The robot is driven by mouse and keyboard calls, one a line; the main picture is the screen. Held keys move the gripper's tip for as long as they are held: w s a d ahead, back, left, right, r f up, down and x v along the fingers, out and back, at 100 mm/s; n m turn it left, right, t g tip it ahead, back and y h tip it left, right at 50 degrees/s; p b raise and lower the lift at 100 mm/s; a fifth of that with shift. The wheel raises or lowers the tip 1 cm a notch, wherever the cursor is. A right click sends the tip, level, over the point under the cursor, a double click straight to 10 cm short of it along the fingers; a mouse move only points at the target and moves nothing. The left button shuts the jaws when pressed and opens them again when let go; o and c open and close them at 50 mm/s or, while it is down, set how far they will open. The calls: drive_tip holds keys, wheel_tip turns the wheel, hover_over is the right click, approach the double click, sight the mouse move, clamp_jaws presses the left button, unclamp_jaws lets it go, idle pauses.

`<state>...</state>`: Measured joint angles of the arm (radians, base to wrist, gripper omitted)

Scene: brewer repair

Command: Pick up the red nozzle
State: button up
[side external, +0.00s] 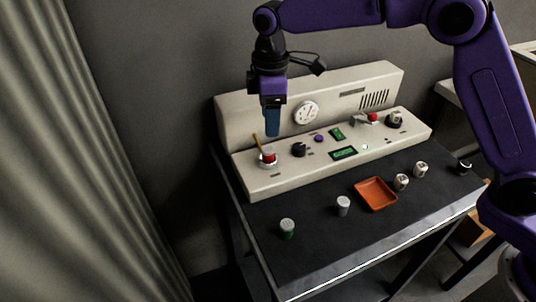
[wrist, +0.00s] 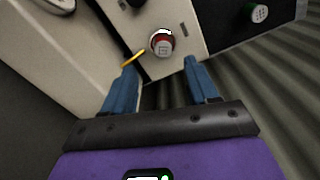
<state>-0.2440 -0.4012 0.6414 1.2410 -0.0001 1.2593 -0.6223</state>
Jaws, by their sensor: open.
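A red nozzle (side external: 269,154) sits in a pale ring at the left end of the cream brewer's console (side external: 262,184). In the wrist view the red nozzle (wrist: 161,41) shows a grey top face and lies just beyond the fingertips, near the top middle. A second red part (side external: 373,117) is at the console's right. My gripper (side external: 272,134) is above the left red nozzle, pointing down, apart from it. In the wrist view its blue fingers (wrist: 157,68) are spread with nothing between them.
A thin orange stick (side external: 257,142) leans beside the red nozzle; a black knob (side external: 298,149) is to its right. The brewer's upright back panel (side external: 240,118) stands close behind. An orange tray (side external: 361,193), a green-based cylinder (side external: 287,228) and several pale cylinders are on the dark table.

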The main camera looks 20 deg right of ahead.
sight(268, 149)
drive_tip(key=shift+s+a+f, duration=0.1)
drive_tip(key=shift+a+f, duration=0.05)
drive_tip(key=shift+f, duration=2.05)
drive_tip(key=shift+a+f, duration=0.15)
drive_tip(key=shift+f, duration=2)
clamp_jaws()
